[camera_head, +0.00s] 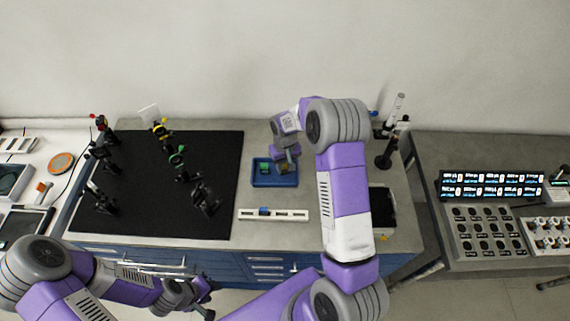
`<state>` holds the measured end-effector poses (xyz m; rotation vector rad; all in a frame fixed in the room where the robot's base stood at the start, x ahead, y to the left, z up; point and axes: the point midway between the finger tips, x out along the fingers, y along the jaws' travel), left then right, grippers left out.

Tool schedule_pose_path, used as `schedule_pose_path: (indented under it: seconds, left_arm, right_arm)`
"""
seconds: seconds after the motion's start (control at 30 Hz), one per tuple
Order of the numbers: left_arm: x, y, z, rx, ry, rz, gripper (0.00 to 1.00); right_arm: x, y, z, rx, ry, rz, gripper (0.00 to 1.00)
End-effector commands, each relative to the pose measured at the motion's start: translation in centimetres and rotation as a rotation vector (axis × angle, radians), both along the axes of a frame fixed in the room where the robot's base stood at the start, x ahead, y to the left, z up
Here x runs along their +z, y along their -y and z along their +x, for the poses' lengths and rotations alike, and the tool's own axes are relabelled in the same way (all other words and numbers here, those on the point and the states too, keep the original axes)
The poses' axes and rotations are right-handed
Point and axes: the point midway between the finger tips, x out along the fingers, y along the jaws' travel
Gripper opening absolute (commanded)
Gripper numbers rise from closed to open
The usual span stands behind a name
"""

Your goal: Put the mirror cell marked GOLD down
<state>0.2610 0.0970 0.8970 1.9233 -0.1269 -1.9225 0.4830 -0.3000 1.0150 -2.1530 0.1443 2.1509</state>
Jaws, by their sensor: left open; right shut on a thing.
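My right gripper (285,163) points down over the small blue tray (257,183) on the bench. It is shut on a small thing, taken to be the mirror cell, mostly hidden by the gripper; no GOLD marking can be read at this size. Small greenish pieces show inside the tray, close to the fingertips. I cannot tell whether the held cell touches the tray floor. My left gripper (193,296) is open and low at the front of the bench, away from the tray.
A black breadboard (140,215) with several optic mounts fills the bench left of the tray. A white rail (272,215) with a blue piece lies in front of the tray. A dark stand (386,158) and a black-topped device (382,207) are right of my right arm.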

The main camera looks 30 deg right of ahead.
Motion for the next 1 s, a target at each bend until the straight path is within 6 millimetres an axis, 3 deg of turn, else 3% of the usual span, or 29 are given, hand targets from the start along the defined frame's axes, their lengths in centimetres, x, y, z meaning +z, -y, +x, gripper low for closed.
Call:
schedule_pose_path:
  seconds: [0.03,0.07,0.2,0.47,0.63,1.0]
  left_arm:
    - [-0.3,0.0,0.0,0.000,0.000,0.000,0.43]
    - [-0.2,0.0,0.0,0.000,0.000,0.000,0.43]
    - [-0.1,0.0,0.0,0.000,0.000,0.000,0.43]
    - [-0.1,0.0,0.0,0.000,0.000,0.000,0.43]
    - [0.2,0.0,0.0,0.000,0.000,0.000,0.43]
    - [-0.2,0.0,0.0,0.000,0.000,0.000,0.43]
  right_arm:
    - [-0.3,0.0,0.0,0.000,0.000,0.000,0.06]
    - [-0.2,0.0,0.0,0.000,0.000,0.000,0.40]
    - [-0.2,0.0,0.0,0.000,0.000,0.000,0.61]
    - [-0.1,0.0,0.0,0.000,0.000,0.000,0.61]
    - [1.0,0.0,0.1,0.000,0.002,0.000,0.61]
    - [8.7,0.0,0.1,0.000,0.005,-0.001,0.61]
